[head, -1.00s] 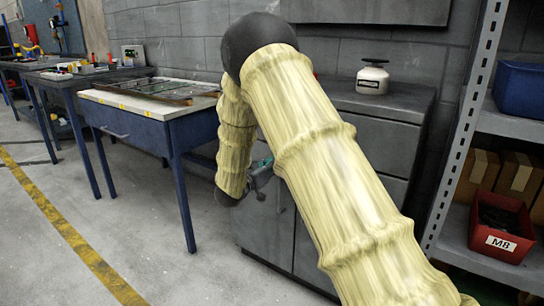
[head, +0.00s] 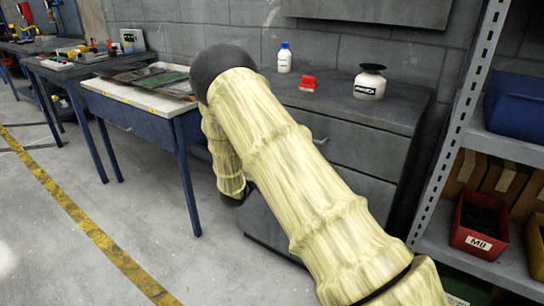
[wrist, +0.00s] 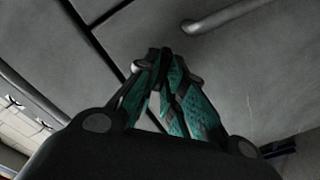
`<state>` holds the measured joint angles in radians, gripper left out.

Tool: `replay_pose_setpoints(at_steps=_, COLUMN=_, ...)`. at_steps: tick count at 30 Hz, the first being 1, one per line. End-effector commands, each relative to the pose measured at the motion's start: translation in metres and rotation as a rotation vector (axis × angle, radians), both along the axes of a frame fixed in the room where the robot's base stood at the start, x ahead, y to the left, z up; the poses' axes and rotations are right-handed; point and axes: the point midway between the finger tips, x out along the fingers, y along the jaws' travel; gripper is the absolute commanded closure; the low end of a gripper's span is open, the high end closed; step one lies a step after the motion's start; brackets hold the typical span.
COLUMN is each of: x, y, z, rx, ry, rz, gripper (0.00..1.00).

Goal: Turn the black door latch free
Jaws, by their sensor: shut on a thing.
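My gripper (wrist: 165,68) shows in the wrist view with its teal-padded fingers drawn together at the front of the grey cabinet (wrist: 250,75). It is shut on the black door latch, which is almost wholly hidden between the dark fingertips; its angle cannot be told. The fingertips are beside a dark seam between two cabinet panels. A light grey rounded piece shows just right of them. In the head view the cabinet (head: 352,178) stands behind my arm, which hides the gripper and latch.
A pale bar handle (wrist: 235,14) is above right in the wrist view. On the cabinet stand a white jar (head: 369,84), a red object (head: 307,83) and a bottle (head: 284,60). A blue-legged bench (head: 135,104) is left, a metal shelf right. Floor at left front is clear.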

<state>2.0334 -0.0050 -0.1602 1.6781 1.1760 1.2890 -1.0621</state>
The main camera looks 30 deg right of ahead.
Motion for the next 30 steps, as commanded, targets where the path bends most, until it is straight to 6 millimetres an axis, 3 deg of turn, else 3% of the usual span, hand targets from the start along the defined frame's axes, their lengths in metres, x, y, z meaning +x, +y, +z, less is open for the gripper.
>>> replay_pose_setpoints(at_steps=18, x=-0.0007, y=-0.0003, z=-0.0007, rx=-0.193, ry=0.471, rz=-0.001, gripper=1.00)
replay_pose_setpoints(at_steps=30, x=-0.0006, y=-0.0005, z=-0.0042, rx=-0.263, ry=0.645, rz=-0.002, gripper=1.00)
